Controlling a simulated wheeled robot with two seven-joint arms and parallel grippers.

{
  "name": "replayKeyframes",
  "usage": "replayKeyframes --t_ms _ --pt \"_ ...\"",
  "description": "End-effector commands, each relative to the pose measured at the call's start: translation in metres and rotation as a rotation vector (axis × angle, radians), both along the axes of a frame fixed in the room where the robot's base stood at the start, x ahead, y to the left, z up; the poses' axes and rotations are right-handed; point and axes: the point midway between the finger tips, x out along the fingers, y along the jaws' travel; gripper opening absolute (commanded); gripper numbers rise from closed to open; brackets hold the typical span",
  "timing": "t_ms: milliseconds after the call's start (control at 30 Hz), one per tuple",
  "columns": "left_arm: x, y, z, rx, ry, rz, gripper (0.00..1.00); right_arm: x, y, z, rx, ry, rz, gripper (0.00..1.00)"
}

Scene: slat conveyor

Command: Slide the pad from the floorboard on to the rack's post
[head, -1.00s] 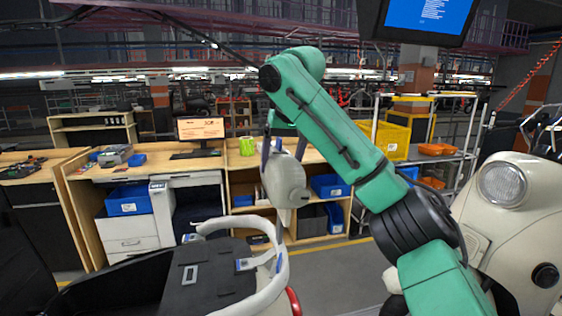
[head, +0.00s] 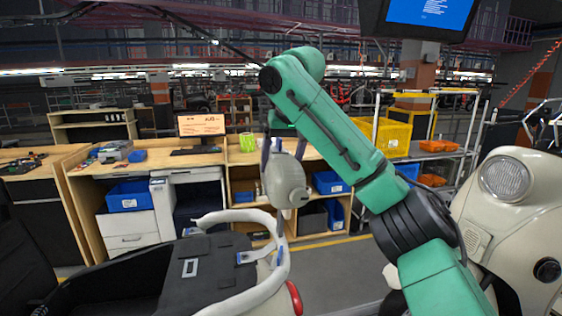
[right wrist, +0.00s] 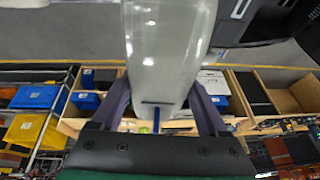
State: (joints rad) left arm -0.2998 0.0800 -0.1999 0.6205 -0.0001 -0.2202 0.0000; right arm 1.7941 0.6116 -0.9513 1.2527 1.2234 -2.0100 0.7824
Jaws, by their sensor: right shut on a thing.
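The pad (head: 286,180) is a rounded light grey cushion with a narrower stem at its lower end. It hangs in the air in the head view, and its grey face also fills the top middle of the right wrist view (right wrist: 168,45). My right gripper (head: 284,150) is shut on the pad, with a finger on either side. Below the pad, a white tubular rack (head: 278,262) curves around the black seat of a scooter. The pad's lower end overlaps the rack tube in the picture; I cannot tell whether they touch. The post and the floorboard cannot be clearly made out. My left gripper is out of view.
The scooter's cream front with a round headlight (head: 503,180) stands at the right, close to my right arm. Wooden workbenches (head: 150,170) with blue bins and a monitor (head: 201,125) stand behind. A yellow crate (head: 392,138) sits on a rack cart at the back right.

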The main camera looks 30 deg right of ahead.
Motion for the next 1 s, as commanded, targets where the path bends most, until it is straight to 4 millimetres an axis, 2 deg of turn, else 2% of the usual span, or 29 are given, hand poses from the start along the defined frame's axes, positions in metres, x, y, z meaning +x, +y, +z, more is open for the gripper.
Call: replayKeyframes --t_ms 467,1000 --pt "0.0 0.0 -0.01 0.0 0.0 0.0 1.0 0.0 0.001 -0.015 0.0 -0.001 0.0 0.0" --pt "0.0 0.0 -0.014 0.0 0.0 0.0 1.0 0.0 0.001 -0.02 0.0 -0.001 0.0 0.0"
